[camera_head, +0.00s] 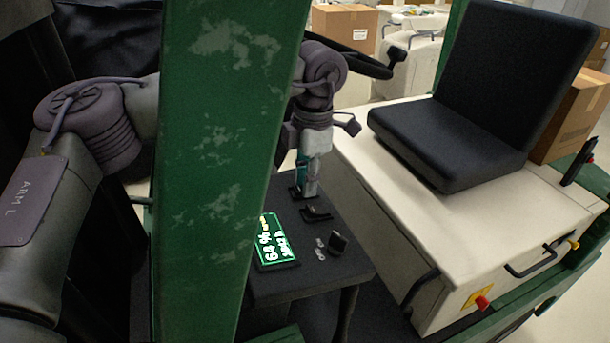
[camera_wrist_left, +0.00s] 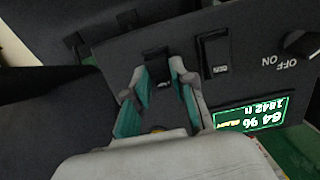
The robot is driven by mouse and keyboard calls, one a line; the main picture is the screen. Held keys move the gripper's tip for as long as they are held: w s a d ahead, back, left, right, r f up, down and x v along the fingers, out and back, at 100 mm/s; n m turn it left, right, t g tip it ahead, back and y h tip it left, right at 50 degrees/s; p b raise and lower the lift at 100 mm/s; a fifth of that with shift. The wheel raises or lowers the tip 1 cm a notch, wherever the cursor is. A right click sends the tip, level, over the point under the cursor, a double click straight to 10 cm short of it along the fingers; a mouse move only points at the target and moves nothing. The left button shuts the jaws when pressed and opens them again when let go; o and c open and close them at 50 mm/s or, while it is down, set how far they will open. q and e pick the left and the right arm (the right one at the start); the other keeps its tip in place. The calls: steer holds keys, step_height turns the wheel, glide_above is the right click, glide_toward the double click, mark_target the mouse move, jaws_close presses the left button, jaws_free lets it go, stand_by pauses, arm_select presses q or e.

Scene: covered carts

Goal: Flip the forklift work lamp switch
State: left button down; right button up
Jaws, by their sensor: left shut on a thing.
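The black control panel (camera_head: 290,215) carries two rocker switches, a knob and a lit green display. My left gripper (camera_head: 306,187) points down at the far rocker switch (camera_head: 294,192). In the left wrist view its teal-padded fingers (camera_wrist_left: 158,77) are shut on that same dark rocker switch (camera_wrist_left: 156,60), one on each side. The fingers hide part of the switch and any label on it, so I cannot tell its position. The second rocker switch (camera_head: 316,213) is beside it and free; it also shows in the wrist view (camera_wrist_left: 215,55). My right gripper is out of view.
A green mast post (camera_head: 220,130) stands close in front of my left arm. The display (camera_head: 275,240) and the ON/OFF knob (camera_head: 338,242) are near the panel's front. A steering wheel (camera_head: 345,62) is behind the gripper; a black seat (camera_head: 460,150) is to the right.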

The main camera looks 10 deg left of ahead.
arm_select(q)
steer(key=shift+w+d+r+g+y+p, duration=0.15)
steer(key=shift+d+g+y+p, duration=0.15)
steer(key=shift+g+y+p, duration=0.35)
steer(key=shift+f+g+y, duration=0.25)
steer(key=shift+y, duration=0.4)
steer(key=c, duration=1)
jaws_free()
steer(key=shift+o, duration=0.2)
steer(key=shift+w, duration=0.1)
steer(key=v, duration=0.7)
steer(key=shift+r, duration=0.25)
